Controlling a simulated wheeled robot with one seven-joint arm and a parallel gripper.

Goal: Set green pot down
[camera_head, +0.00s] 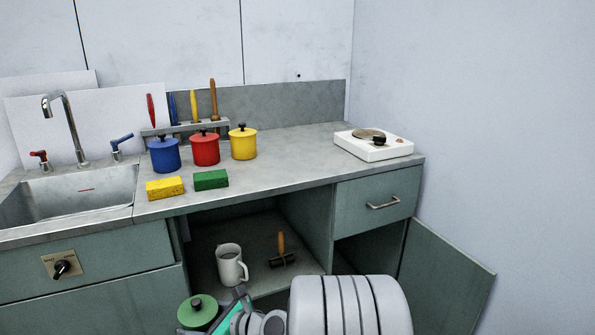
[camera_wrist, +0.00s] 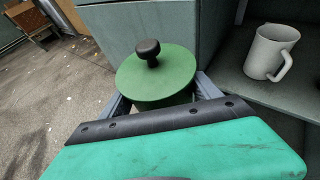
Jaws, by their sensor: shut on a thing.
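The green pot (camera_head: 199,309) with a lid and black knob is at the bottom of the head view, in front of the lower cabinet. In the wrist view the green pot (camera_wrist: 157,74) sits upright between the two fingers of my gripper (camera_wrist: 160,95). My gripper, also at the bottom of the head view (camera_head: 212,310), is shut on the pot. The pot's underside is hidden, and I see no surface touching it. The grey countertop (camera_head: 290,158) carries a blue pot (camera_head: 164,155), a red pot (camera_head: 205,149) and a yellow pot (camera_head: 243,143) in a row.
A yellow sponge (camera_head: 165,188) and green sponge (camera_head: 211,180) lie before the pots. A hotplate (camera_head: 373,144) stands at the right. Counter between yellow pot and hotplate is clear.

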